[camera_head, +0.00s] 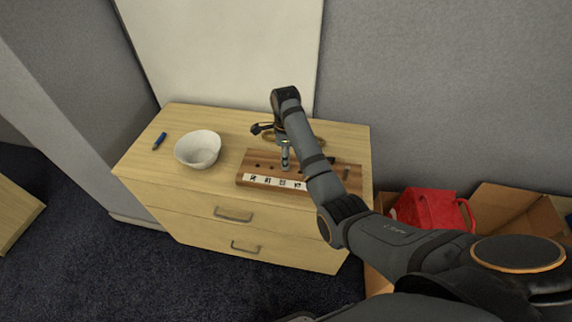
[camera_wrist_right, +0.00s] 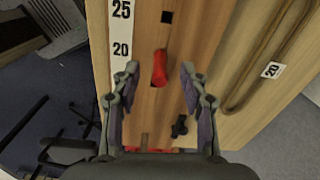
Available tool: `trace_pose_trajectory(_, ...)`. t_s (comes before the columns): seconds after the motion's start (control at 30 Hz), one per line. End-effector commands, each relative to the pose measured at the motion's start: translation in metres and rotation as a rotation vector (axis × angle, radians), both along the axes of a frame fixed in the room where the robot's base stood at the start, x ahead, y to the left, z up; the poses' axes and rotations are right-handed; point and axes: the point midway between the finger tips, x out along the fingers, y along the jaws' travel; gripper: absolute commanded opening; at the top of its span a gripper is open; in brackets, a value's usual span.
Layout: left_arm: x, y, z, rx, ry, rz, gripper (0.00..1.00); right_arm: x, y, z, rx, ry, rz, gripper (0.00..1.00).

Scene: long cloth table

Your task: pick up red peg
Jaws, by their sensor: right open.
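The red peg (camera_wrist_right: 160,68) stands out on the wooden peg board (camera_wrist_right: 148,42) in the wrist view. My right gripper (camera_wrist_right: 160,76) is open, with one finger on each side of the peg in the picture. Both fingers look apart from it, and I cannot tell how far above the board they are. In the head view my right gripper (camera_head: 286,162) points down over the middle of the board (camera_head: 257,166), and I cannot make out the red peg there. My left gripper is not in view.
The board lies on a wooden drawer cabinet (camera_head: 190,180) with a white bowl (camera_head: 198,149) and a blue-handled tool (camera_head: 160,140) to the left. A rope loop (camera_wrist_right: 240,98) with a "20" tag lies beside the board. Cardboard boxes and a red bag (camera_head: 430,208) stand at the right.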

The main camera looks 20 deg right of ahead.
Motion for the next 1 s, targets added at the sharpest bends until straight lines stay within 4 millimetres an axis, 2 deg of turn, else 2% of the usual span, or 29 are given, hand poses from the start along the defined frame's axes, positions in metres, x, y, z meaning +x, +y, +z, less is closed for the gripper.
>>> trace_pose_trajectory(0.07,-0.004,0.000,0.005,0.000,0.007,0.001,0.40,-0.003,-0.002,-0.013,0.000,0.004,0.000,0.44)
trace_pose_trajectory(0.2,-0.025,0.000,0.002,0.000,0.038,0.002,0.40,-0.002,-0.002,-0.031,0.000,0.002,0.000,0.44)
trace_pose_trajectory(0.3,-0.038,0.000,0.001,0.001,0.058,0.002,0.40,-0.001,-0.001,-0.034,0.000,0.000,0.000,0.44)
trace_pose_trajectory(0.47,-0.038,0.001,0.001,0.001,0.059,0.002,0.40,-0.001,-0.001,-0.034,0.000,0.000,0.000,0.43)
trace_pose_trajectory(0.77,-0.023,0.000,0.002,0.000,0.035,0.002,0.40,-0.001,-0.001,-0.034,0.001,0.000,0.001,0.02)
trace_pose_trajectory(1.0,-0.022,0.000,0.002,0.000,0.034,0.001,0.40,-0.001,-0.001,-0.033,0.001,0.000,0.001,0.00)
